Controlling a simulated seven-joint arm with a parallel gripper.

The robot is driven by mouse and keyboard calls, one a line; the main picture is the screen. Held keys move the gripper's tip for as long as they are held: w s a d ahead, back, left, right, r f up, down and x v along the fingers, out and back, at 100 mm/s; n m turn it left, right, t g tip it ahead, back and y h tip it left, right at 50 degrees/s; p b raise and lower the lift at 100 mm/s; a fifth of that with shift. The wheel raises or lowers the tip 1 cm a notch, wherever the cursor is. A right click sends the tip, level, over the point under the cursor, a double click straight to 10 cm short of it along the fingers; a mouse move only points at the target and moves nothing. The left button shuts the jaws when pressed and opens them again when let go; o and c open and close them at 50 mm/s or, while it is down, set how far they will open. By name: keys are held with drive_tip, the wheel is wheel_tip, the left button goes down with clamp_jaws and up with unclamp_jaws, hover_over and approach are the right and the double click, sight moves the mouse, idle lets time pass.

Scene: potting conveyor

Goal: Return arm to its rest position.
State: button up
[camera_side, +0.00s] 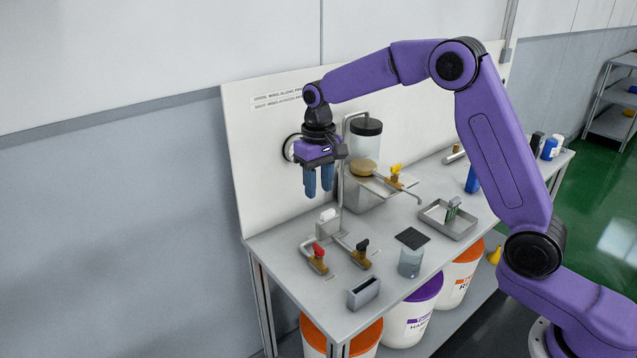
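My gripper (318,190) hangs pointing down above the left back part of the grey worktable (290,240). Its two blue fingers are apart, with a narrow gap between them and nothing seen in it. My purple arm reaches from the lower right, up and over the table. The fingertips are above the valve handles and left of a thin upright metal pipe (341,190). Part of the white back panel (255,150) is hidden behind my gripper.
Red-handled (318,256) and black-handled (361,252) valves, a beaker (410,262), a grey slotted box (363,293), a metal tray (440,228) and a dark-lidded container (366,138) stand on the table. Buckets (411,318) stand below. Bare tabletop lies at the left front.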

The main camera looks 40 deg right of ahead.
drive_tip(key=s+a+r+n, duration=0.2)
drive_tip(key=s+n, duration=0.1)
drive_tip(key=s, duration=0.6)
drive_tip(key=s+a+r+n, duration=0.1)
drive_tip(key=s+a+n, duration=0.15)
drive_tip(key=s, duration=0.65)
drive_tip(key=s+d+f+n, duration=0.1)
drive_tip(key=s+d+n, duration=0.2)
drive_tip(key=s, duration=0.7)
drive_tip(key=s+d+f+n, duration=0.1)
drive_tip(key=s+d+n, duration=0.3)
drive_tip(key=s, duration=0.6)
drive_tip(key=shift+s+d, duration=0.3)
drive_tip(key=shift+d, duration=0.55)
